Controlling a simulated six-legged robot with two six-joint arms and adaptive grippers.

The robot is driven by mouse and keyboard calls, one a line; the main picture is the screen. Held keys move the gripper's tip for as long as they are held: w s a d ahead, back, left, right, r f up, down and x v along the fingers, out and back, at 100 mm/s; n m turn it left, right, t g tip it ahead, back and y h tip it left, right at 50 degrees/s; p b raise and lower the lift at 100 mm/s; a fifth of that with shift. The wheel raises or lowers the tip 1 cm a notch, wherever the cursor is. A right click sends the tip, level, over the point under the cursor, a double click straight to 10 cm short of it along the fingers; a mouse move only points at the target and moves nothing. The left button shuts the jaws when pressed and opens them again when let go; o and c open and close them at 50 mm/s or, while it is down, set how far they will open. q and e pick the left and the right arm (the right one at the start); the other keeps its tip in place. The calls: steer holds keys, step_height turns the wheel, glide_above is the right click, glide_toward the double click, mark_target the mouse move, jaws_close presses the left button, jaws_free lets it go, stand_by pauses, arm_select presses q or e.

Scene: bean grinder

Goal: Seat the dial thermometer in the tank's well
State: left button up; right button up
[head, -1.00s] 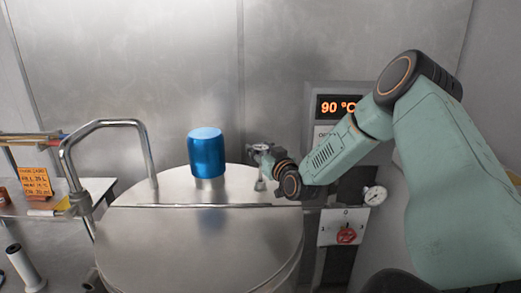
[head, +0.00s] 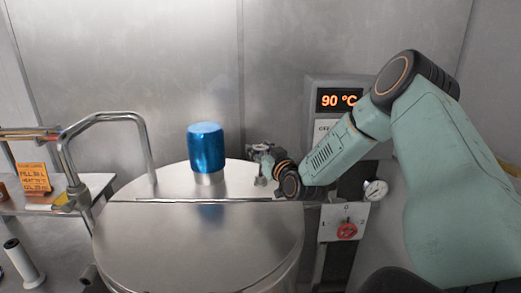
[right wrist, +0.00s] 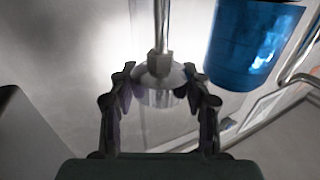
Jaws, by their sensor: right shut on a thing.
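My right gripper (head: 263,153) is above the right part of the steel tank's lid (head: 160,183), right of the blue cylinder (head: 206,148). In the right wrist view, the fingers of my right gripper (right wrist: 160,92) are shut around the rounded metal head of the dial thermometer (right wrist: 160,97). Its stem (right wrist: 161,25) runs from a nut to the top edge of that view, and the tip is out of sight. In the head view, a small metal part shows under the fingers at the lid; I cannot tell stem from well. My left gripper is not in view.
A bent steel handle (head: 110,118) rises on the left side of the tank. A display reading 90 °C (head: 339,100) stands behind my right arm. A shelf with an orange note (head: 34,177) is left.

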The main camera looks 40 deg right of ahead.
steer(key=shift+f+b, duration=0.4)
steer(key=shift+f, duration=0.4)
steer(key=shift+f+b, duration=0.25)
steer(key=shift+b, duration=0.15)
steer(key=o, duration=1.3)
steer(key=v, duration=0.7)
steer(key=shift+s, duration=0.3)
